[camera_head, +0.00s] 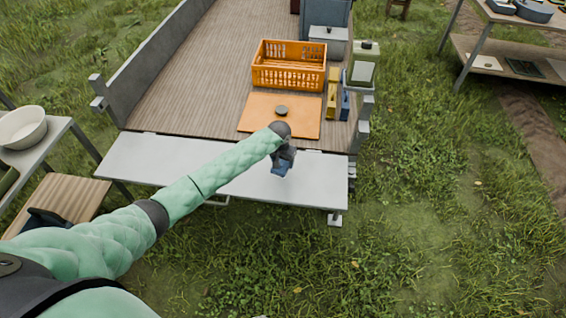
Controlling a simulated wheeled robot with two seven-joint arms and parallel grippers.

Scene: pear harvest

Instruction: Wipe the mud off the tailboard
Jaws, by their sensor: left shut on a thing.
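The tailboard (239,185) is a pale grey panel lowered flat at the near end of the wooden trailer bed. My left arm reaches across it from the lower left. My right gripper is not in view.
On the trailer bed (190,70) stand an orange crate (289,78), an orange board (258,117) with a dark round thing, and several boxes at right. A side table (55,135) with a white bowl (22,127) is at left, shelving (510,50) at upper right. Grass lies open at right.

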